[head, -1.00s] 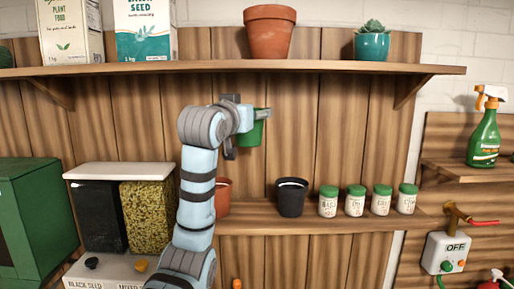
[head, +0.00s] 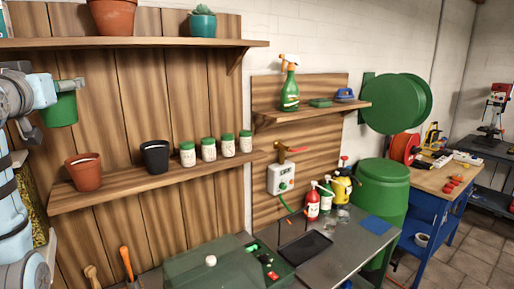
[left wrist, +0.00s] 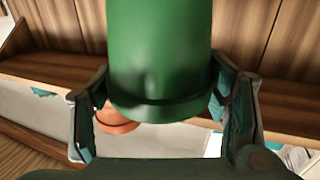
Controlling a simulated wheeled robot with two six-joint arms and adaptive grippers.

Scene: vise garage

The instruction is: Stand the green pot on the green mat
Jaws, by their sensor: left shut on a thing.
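The green pot (head: 62,109) is at the left of the head view, held up in the air above the lower shelf, roughly upright. My left gripper (head: 52,104) is shut on it, with my arm entering from the left edge. In the left wrist view the green pot (left wrist: 160,55) fills the upper middle, between the two fingers of the gripper (left wrist: 160,108). A flat blue mat (head: 377,225) lies on the grey bench at the right. My right gripper is not in view.
The lower shelf (head: 110,192) holds a terracotta pot (head: 84,172), a black pot (head: 155,157) and several green-lidded jars (head: 208,149).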

